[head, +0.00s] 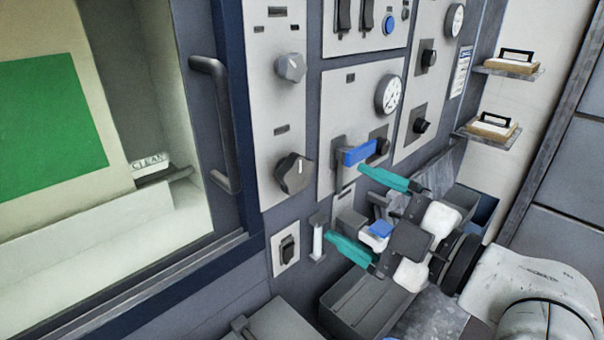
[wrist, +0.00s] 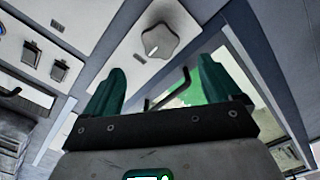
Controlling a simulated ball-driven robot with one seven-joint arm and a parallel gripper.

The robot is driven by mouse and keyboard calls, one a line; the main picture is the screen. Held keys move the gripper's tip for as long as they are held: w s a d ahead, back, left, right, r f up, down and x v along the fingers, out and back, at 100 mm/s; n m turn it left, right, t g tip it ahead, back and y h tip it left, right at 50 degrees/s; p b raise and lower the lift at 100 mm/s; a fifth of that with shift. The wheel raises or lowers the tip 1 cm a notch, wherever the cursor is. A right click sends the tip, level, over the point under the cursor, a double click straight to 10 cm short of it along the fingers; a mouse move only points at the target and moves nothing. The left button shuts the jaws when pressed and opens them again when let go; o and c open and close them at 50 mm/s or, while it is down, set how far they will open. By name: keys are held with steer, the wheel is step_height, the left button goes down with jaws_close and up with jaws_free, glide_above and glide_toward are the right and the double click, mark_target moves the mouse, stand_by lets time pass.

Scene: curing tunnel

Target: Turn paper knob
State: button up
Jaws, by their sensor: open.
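Several knobs sit on the panels in the head view, and I cannot read which one is labelled paper. On the panel beside the window are a light grey lobed knob (head: 291,67) and, below it, a dark grey lobed knob (head: 293,173) with a pale mark. Smaller black knobs (head: 428,58) and (head: 421,125) are further right. My gripper (head: 344,202) is open and empty, its teal fingers to the right of the dark grey knob and apart from it. The wrist view shows one lobed knob (wrist: 160,43) with a white mark, beyond the fingers.
A vertical handle (head: 219,125) stands on the window frame left of the knobs. A blue lever (head: 360,151) and a round gauge (head: 388,95) are near the upper finger. A rocker switch (head: 288,248) and a grey bin (head: 370,302) are low down. Two shelves hold wooden-based blocks (head: 512,62).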

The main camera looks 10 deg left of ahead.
mark_target(301, 174)
steer(key=p+x, duration=0.2)
steer(key=x, duration=0.8)
steer(key=shift+w+a+p, duration=0.25)
steer(key=shift+a+p, duration=0.1)
steer(key=shift+c, duration=0.4)
steer(key=c, duration=1)
steer(key=shift+m, duration=0.4)
steer(key=m, duration=0.2)
steer(key=m+p, duration=0.1)
steer(key=m, duration=0.2)
steer(key=shift+r+m, duration=0.2)
steer(key=shift+m, duration=0.1)
steer(key=m+p, duration=0.2)
steer(key=m, duration=0.1)
steer(key=shift+m, duration=0.3)
steer(key=shift+m+p, duration=0.95)
steer(key=shift+m, duration=0.85)
